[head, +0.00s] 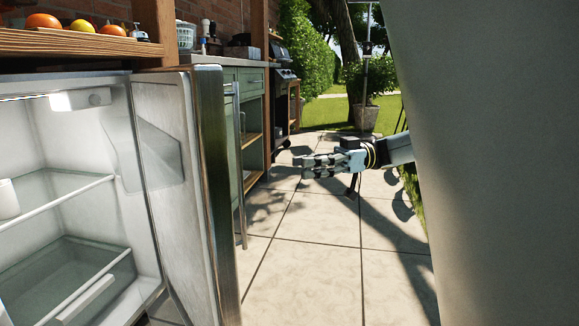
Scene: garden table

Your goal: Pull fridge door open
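The fridge (60,262) stands at the left with its lit interior, glass shelf and drawer in view. Its door (208,180) is swung open, seen nearly edge-on, with a long vertical bar handle (241,180) on its outer right side. My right gripper (303,166) reaches in from the right over the paving, to the right of the handle and apart from it. Its fingers point left and look close together, but the gap between them is not clear at this size. My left gripper is not in view.
A wooden counter with fruit (82,27) runs above the fridge. Green cabinets (250,85) and a grill (284,85) stand behind the door. A large pale surface fills the right side. Tiled paving (310,265) between door and that surface is clear.

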